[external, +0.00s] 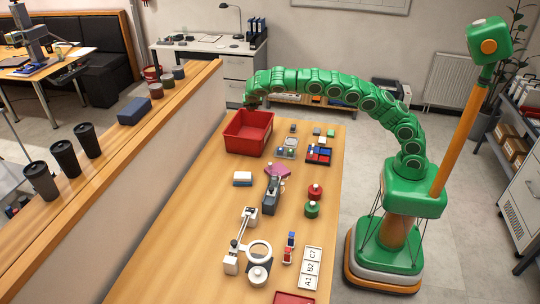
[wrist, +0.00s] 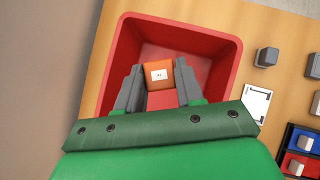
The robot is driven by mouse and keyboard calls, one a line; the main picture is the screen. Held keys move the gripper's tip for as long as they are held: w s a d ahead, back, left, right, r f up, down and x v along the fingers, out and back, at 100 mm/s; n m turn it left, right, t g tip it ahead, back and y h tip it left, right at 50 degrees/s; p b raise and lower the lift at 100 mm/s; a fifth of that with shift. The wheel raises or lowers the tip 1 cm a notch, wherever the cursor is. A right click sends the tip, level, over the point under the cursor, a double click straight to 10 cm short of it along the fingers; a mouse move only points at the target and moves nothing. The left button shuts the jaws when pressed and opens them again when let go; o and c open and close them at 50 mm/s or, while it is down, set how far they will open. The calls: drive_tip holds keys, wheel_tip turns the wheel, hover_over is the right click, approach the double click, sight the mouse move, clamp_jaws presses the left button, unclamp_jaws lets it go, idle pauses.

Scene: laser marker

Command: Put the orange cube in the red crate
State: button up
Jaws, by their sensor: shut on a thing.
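The orange cube (wrist: 159,75) has a small white label on its face. It sits between the two grey fingers of my gripper (wrist: 157,80), which is shut on it. In the wrist view the cube and fingers appear inside the outline of the red crate (wrist: 225,52); the cube's height above the crate floor cannot be told. In the external view the red crate (external: 248,143) stands at the far left end of the wooden table, and my gripper (external: 252,104) is above its back rim. The cube cannot be made out in the external view.
A wooden ledge with dark cups (external: 65,159) runs along the table's left side. Right of the crate are small grey blocks, a white card (wrist: 257,103) and a blue-and-red organiser tray (external: 318,154). A magnifier stand (external: 258,250) and other items occupy the nearer table.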

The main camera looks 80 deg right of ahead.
wheel_tip(320, 180, down, 16)
drive_tip(key=shift+f, duration=0.1)
idle(0.8)
drive_tip(key=o, duration=1.1)
drive_tip(key=v, duration=1.2)
drive_tip(key=shift+a, duration=0.1)
